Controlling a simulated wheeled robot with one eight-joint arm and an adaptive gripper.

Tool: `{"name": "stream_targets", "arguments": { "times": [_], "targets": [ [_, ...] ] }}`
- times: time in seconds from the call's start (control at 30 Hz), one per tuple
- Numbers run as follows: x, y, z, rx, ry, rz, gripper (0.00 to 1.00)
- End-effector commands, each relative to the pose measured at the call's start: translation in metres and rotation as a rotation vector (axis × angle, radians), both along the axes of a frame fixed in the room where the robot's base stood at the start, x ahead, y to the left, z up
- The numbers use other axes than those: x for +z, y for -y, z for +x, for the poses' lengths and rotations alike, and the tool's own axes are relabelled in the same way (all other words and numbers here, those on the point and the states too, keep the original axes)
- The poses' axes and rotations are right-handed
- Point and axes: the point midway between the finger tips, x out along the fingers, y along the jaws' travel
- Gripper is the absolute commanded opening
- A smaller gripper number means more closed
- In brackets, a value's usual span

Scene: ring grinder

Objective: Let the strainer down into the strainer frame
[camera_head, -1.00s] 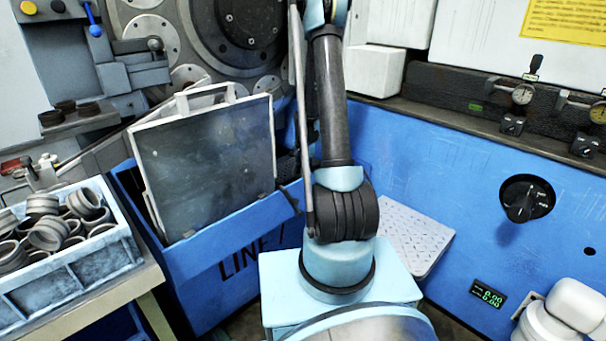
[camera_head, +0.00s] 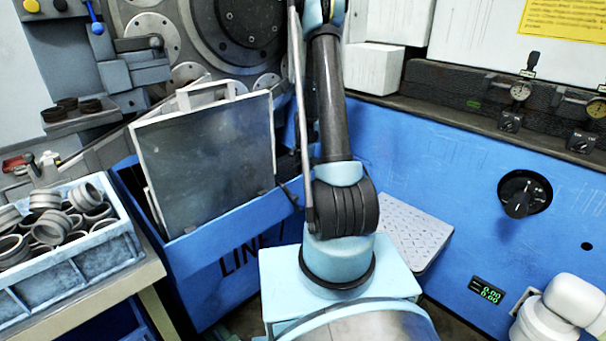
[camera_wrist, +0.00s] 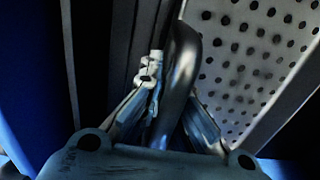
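In the wrist view my gripper (camera_wrist: 165,115) has its fingers on either side of a dark, curved bar (camera_wrist: 183,65), which looks like a handle, and it appears shut on it. Beside the bar on the right is a pale perforated plate with a raised rim, which looks like the strainer (camera_wrist: 245,65). In the head view a dark, flat panel with a light rim (camera_head: 205,160) leans in a blue bin (camera_head: 235,232), a light loop at its top. I cannot tell whether this panel is the strainer or its frame. My gripper is not visible in the head view.
A blue-grey crate of metal rings (camera_head: 85,275) stands on a bench at the left. A pale textured plate (camera_head: 415,235) sits against the blue machine wall (camera_head: 440,180) on the right. Gauges and a black knob (camera_head: 525,194) are on the right. My arm blocks the middle.

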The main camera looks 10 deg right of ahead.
Motion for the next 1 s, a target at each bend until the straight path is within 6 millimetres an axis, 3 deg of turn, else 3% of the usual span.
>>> {"name": "stream_targets", "arguments": {
  "times": [0.03,0.1,0.8,1.0],
  "targets": [
    [-0.003,0.0,-0.004,0.0,-0.009,0.001,0.14],
    [-0.004,0.0,-0.003,0.0,-0.011,0.001,0.28],
    [0.003,0.0,-0.005,0.0,0.001,0.001,0.28],
    [0.014,0.0,-0.005,0.0,0.001,0.001,0.28]
  ]
}}
